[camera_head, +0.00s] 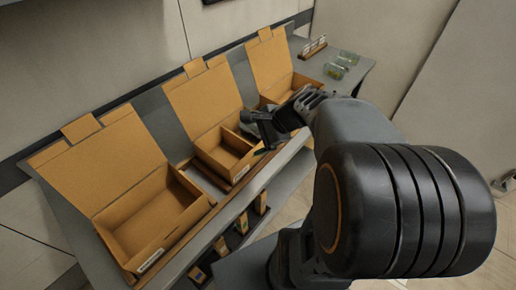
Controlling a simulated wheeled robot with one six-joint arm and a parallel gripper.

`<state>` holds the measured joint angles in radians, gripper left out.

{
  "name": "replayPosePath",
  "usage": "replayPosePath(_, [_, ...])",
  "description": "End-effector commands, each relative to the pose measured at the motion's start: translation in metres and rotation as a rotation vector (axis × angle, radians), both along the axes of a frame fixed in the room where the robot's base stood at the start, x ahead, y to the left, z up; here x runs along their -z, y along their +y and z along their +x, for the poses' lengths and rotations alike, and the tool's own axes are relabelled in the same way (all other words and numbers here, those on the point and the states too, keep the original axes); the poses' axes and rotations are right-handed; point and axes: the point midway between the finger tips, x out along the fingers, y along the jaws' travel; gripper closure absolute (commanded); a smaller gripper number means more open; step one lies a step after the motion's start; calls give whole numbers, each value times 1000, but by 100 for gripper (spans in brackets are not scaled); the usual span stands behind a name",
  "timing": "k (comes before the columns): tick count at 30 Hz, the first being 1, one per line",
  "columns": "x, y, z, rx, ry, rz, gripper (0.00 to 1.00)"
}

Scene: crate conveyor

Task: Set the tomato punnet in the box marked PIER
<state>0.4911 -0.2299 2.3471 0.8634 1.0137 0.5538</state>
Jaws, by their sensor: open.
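Three open cardboard boxes stand in a row on a grey table: a near-left box (128,251), a middle box (222,171) and a far box (271,93). Their lids stand up behind them. The near and middle boxes have small white labels on their fronts, too small to read, so I cannot tell which is PIER. Two small clear punnets with green in them, a farther one (347,58) and a nearer one (335,71), sit at the table's far right end; I see no clear tomatoes. My gripper (257,129) is open, above the middle box's right side, partly covering it and the far box.
A small wooden rack with white cards (313,47) stands beyond the far box. Several small brown packs (220,246) stand on a lower shelf under the table's front edge. A wall runs behind the table. My arm blocks the right side of the view.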

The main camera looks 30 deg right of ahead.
Motion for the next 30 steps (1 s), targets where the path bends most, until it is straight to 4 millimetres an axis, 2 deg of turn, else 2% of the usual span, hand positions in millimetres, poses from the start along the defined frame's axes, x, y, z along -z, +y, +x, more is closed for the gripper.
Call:
replayPosePath(1, [0,18,-14,-178,-35,-144,11])
replayPosePath(3, [2,31,-33,-426,-83,-345,11])
replayPosePath(9, [0,41,-65,-982,-215,-797,11])
replayPosePath(12, [-3,40,-71,-1151,-257,-937,11])
replayPosePath(18, [-7,41,-75,-1289,-291,-1056,11])
replayPosePath(30, [-7,41,-75,-1291,-290,-1058,11])
